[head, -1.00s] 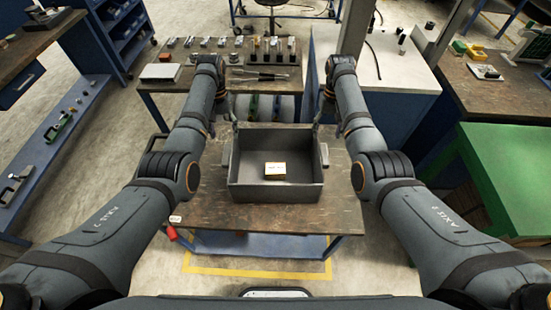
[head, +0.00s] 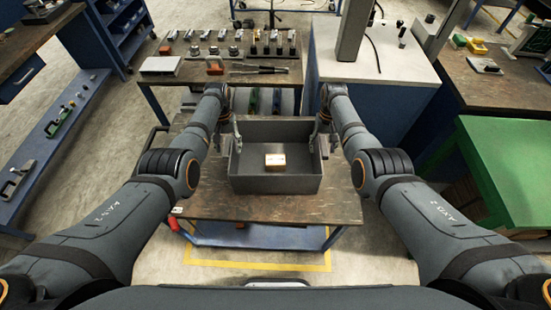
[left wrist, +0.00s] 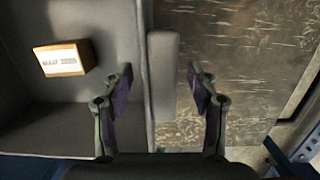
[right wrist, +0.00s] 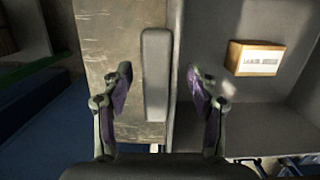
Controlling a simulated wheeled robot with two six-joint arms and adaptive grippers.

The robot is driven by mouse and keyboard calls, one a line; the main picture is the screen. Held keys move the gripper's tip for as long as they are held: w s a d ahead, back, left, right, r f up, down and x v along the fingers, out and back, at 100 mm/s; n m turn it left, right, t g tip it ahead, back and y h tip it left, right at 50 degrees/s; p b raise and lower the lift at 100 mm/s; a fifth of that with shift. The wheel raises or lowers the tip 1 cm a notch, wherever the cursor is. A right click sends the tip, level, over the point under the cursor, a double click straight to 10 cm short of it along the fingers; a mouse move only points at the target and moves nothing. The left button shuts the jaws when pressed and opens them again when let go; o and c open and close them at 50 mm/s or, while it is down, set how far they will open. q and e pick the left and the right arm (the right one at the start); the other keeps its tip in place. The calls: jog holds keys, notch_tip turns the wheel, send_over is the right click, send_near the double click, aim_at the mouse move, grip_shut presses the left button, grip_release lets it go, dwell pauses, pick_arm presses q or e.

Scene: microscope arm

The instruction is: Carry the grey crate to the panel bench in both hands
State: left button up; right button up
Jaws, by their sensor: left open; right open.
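The grey crate (head: 276,184) stands upright on a worn cart top, with a small labelled box (head: 275,160) inside. My left gripper (head: 236,148) is at the crate's left side and my right gripper (head: 316,147) at its right side. In the left wrist view the open fingers (left wrist: 159,80) lie either side of the crate's side handle (left wrist: 163,75). In the right wrist view the open fingers (right wrist: 160,80) straddle the other handle (right wrist: 156,70). Neither gripper visibly touches its handle. I cannot tell which bench is the panel bench.
The cart (head: 335,208) has a lower blue shelf. Behind it a bench (head: 215,75) carries rows of small parts and tools. A white-topped cabinet (head: 385,68) and a green table (head: 510,160) stand at right. Blue shelving (head: 50,140) is at left, with open floor between.

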pick_arm(q)
jog(key=shift+w+f, duration=0.1)
jog(key=shift+f, duration=0.05)
pick_arm(e)
jog(key=shift+f, duration=0.15)
pick_arm(q)
jog(key=c, duration=0.4)
pick_arm(e)
jog(key=shift+s, duration=0.1)
jog(key=c, duration=0.4)
pick_arm(q)
grip_shut()
pick_arm(e)
grip_shut()
pick_arm(q)
jog(key=shift+r, duration=0.2)
pick_arm(e)
jog(key=shift+r, duration=0.2)
